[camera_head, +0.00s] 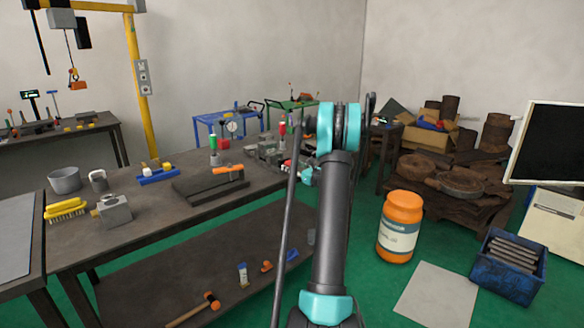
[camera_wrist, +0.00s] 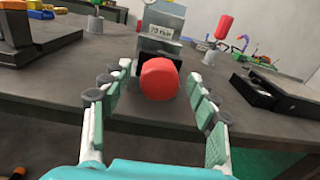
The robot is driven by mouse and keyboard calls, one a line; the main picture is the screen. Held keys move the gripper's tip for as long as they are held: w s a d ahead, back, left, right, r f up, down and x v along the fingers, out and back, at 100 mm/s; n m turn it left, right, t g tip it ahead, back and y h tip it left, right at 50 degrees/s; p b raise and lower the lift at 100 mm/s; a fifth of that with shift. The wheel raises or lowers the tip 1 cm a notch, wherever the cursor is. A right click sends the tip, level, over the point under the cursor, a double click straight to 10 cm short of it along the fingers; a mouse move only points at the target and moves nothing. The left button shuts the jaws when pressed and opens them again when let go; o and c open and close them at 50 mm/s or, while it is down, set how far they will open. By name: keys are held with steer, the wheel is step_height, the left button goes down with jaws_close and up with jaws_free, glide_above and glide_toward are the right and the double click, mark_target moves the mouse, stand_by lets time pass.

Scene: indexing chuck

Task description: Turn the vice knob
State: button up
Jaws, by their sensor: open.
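The red rounded knob (camera_wrist: 159,79) sits at the front of a grey block-like device (camera_wrist: 160,44) with a label reading about "73". I take this to be the vice knob. My gripper (camera_wrist: 155,84) is open, with one finger on each side of the knob in the wrist view. A gap shows between each finger and the knob, and I see no contact. In the head view my gripper (camera_head: 304,174) is at the right end of the workbench, small and partly hidden behind my arm. The knob is hard to make out there.
The dark workbench (camera_head: 150,215) holds a grey pot (camera_head: 64,180), a yellow brush (camera_head: 66,209) and a dark plate with an orange-handled tool (camera_head: 228,170). In the wrist view a black open case (camera_wrist: 268,95) lies right of the knob and a red-handled tool (camera_wrist: 223,27) stands behind.

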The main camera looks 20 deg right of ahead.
steer(key=shift+w+a, duration=0.1)
steer(key=shift+w, duration=0.25)
steer(key=shift+c, duration=0.4)
steer(key=c, duration=1.1)
steer(key=shift+n, duration=0.3)
